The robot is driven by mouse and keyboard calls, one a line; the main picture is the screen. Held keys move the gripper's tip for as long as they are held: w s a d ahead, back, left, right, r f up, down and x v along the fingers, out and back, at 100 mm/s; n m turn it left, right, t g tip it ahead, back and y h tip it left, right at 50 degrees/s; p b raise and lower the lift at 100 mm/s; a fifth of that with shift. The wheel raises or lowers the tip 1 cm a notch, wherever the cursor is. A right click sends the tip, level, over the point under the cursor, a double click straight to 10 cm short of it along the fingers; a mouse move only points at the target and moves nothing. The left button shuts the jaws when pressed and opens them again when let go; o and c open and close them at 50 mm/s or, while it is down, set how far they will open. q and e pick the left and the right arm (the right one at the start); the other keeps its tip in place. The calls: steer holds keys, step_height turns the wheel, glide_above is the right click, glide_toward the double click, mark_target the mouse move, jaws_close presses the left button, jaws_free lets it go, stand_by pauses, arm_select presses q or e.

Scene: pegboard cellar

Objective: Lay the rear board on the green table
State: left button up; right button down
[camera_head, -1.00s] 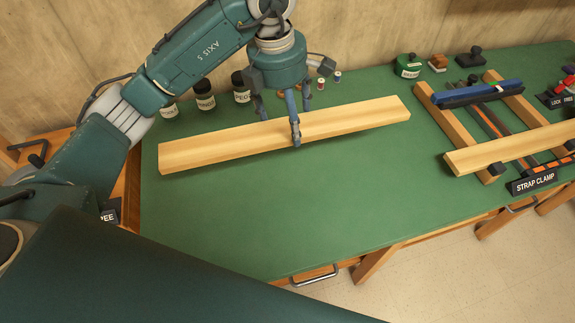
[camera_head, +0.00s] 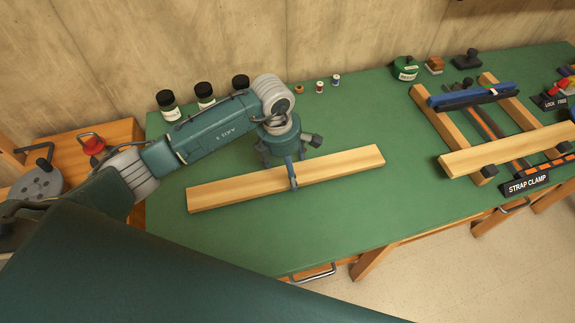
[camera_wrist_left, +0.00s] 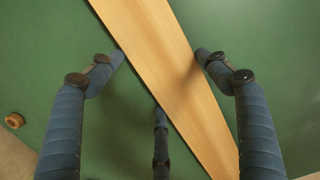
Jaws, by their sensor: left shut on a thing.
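The rear board, a long pale wooden plank (camera_head: 340,169), is in my left gripper (camera_head: 292,172) over the middle of the green table (camera_head: 330,225). It lies flat and level, low over the tabletop; I cannot tell whether it touches. The gripper comes from above and is shut on the board near its middle. In the left wrist view the board (camera_wrist_left: 165,55) runs diagonally between the blue fingers (camera_wrist_left: 160,62), with green tabletop (camera_wrist_left: 50,60) on both sides. My right gripper is not in view.
Several dark-capped jars (camera_head: 168,105) and small spools (camera_head: 320,87) stand along the back edge. To the right, another pale board (camera_head: 510,150) rests across wooden rails, with a blue bar (camera_head: 473,95) and a strap clamp sign (camera_head: 526,184). The front of the table is clear.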

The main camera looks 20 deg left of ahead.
mark_target(283, 172)
arm_select(q)
steer(key=shift+f, duration=0.15)
steer(key=shift+f, duration=0.1)
steer(key=o, duration=1.3)
steer(key=shift+o, duration=1.2)
steer(key=shift+r, duration=0.5)
step_height(283, 172, up, 11)
steer(key=a+b, duration=0.1)
steer(key=b, duration=0.2)
steer(key=shift+s, duration=0.4)
